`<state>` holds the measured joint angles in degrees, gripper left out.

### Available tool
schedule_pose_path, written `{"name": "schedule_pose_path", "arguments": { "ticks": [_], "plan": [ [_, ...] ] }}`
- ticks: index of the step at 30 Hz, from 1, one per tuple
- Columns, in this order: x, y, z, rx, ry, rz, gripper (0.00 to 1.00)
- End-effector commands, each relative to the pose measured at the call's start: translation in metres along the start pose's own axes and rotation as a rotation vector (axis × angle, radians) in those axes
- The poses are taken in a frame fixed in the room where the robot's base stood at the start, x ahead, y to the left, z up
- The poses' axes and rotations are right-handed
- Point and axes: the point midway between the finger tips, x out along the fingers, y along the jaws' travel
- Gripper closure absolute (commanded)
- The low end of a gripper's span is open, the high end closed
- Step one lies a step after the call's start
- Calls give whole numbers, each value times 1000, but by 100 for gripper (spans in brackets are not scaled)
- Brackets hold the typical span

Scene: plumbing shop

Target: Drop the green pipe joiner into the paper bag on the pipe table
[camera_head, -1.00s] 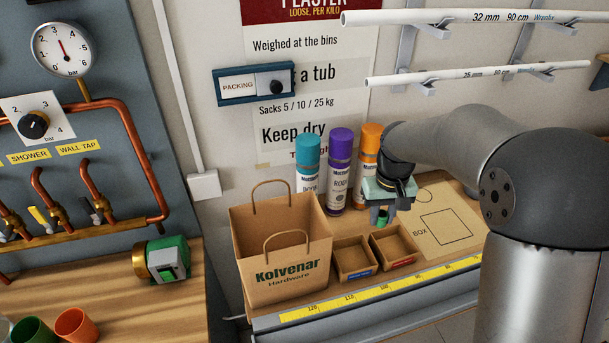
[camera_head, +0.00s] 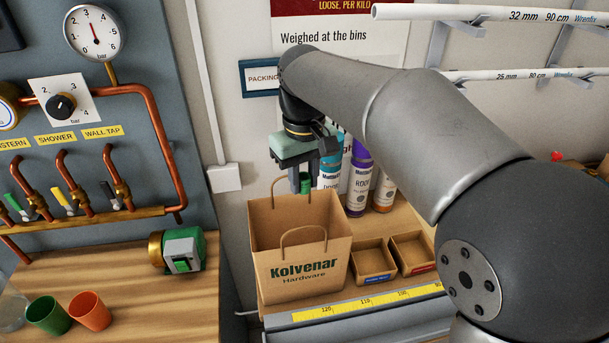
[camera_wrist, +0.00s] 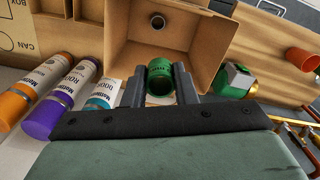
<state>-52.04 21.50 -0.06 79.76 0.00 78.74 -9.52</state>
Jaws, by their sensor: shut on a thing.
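The green pipe joiner (camera_wrist: 159,80) is a short hollow green cylinder held between the fingers of my gripper (camera_wrist: 160,90). In the head view, my gripper (camera_head: 304,183) hangs above the back part of the paper bag's opening, and a little green of the joiner shows at the fingertips. The brown paper bag (camera_head: 300,270), printed "Kolvenar Hardware", stands upright and open on the pipe table (camera_head: 408,217), with two loop handles. In the wrist view, the bag's inside (camera_wrist: 190,45) lies open just beyond the joiner.
Spray cans, including a purple one (camera_head: 359,180), stand behind the bag. Two small cardboard trays (camera_head: 373,262) sit to its right, and a yellow ruler (camera_head: 370,302) runs along the front edge. A green and brass device (camera_head: 180,250) and cups (camera_head: 90,311) are on the left bench.

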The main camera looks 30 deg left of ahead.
Motion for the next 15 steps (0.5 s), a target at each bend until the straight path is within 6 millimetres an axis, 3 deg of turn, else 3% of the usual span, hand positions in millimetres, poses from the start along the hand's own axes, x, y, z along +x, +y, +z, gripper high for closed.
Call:
{"name": "schedule_pose_path", "arguments": {
  "ticks": [1, 6, 15],
  "plan": [
    [12, 0, 0, 0, -1, 0, 96],
    [32, 0, 0, 0, -1, 0, 96],
    [39, 0, 0, 1, 0, 0, 96]
  ]
}}
